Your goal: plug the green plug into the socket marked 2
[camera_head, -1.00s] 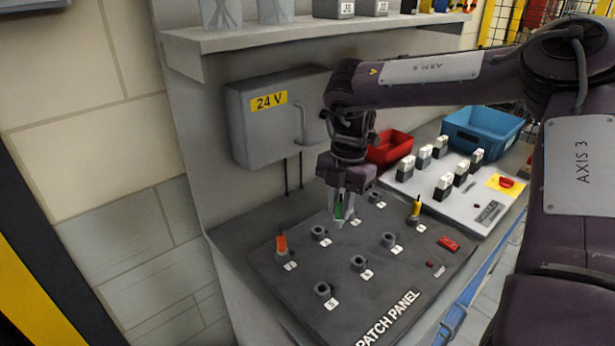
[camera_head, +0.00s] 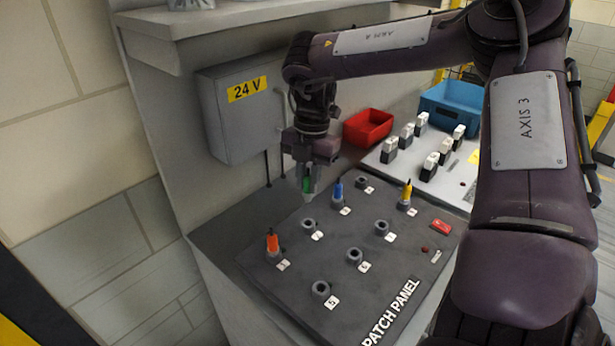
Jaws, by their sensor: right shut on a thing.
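My right gripper (camera_head: 307,187) is shut on the green plug (camera_head: 306,183) and holds it above the back left part of the dark patch panel (camera_head: 300,260). The plug is partly hidden between the fingers. Just below and in front of it is an empty round socket (camera_head: 309,225). A blue plug (camera_head: 338,190) stands in a socket right of the gripper. Other empty sockets are at the back (camera_head: 363,183), right (camera_head: 382,228), centre (camera_head: 355,256) and front (camera_head: 321,289). The small white number labels are too small to read surely. My left gripper is not in view.
An orange plug (camera_head: 272,241) stands at the panel's left and a yellow plug (camera_head: 406,192) at its right. A grey 24 V box (camera_head: 232,120) hangs on the wall behind. A red bin (camera_head: 368,127) and a blue bin (camera_head: 452,104) stand farther back.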

